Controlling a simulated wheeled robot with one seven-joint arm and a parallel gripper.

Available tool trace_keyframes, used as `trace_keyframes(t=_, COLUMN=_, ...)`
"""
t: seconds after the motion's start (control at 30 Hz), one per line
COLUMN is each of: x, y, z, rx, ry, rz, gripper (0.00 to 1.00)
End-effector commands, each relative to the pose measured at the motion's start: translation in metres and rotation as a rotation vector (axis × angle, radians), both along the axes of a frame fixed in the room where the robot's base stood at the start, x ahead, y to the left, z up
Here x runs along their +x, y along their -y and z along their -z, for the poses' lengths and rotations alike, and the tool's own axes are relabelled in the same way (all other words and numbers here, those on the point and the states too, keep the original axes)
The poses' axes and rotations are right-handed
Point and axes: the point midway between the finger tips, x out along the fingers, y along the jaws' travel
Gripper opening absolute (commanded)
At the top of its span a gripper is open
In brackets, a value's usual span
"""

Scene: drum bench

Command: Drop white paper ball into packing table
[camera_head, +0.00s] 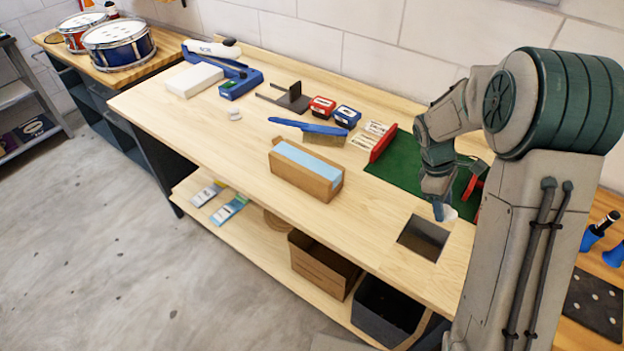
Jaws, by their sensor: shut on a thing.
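The packing table (205,130) is a long light-wood bench with a square dark hole (424,237) in its top near the right front. My gripper (440,210) has blue fingertips and points down just behind the hole, above the tabletop. It is shut on a white paper ball (450,212), which shows partly beside the fingers. The rest of the ball is hidden by the fingers. Another small white crumpled piece (235,113) lies on the tabletop left of centre.
A cardboard box of blue-white sheets (307,170), a blue brush (308,127), a green mat (405,163) and red and blue boxes (322,107) occupy the tabletop. A dark bin (388,310) and a brown carton (322,264) stand on the lower shelf. Drums (119,45) stand at the far left.

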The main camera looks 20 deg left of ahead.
Motion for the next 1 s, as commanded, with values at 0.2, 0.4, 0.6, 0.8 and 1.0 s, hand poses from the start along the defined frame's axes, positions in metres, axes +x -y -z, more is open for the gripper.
trace_keyframes(t=0.2, x=0.000, y=0.000, z=0.011, rx=-0.002, ry=-0.002, rz=-0.016, gripper=0.23)
trace_keyframes(t=0.4, x=0.000, y=0.000, z=0.033, rx=-0.002, ry=-0.002, rz=-0.014, gripper=0.23)
trace_keyframes(t=0.6, x=0.000, y=0.000, z=0.055, rx=-0.002, ry=-0.002, rz=-0.014, gripper=0.23)
trace_keyframes(t=0.8, x=0.000, y=0.000, z=0.060, rx=-0.001, ry=0.000, rz=-0.013, gripper=0.22)
trace_keyframes(t=1.0, x=0.000, y=0.000, z=0.059, rx=-0.001, ry=-0.001, rz=-0.013, gripper=0.52)
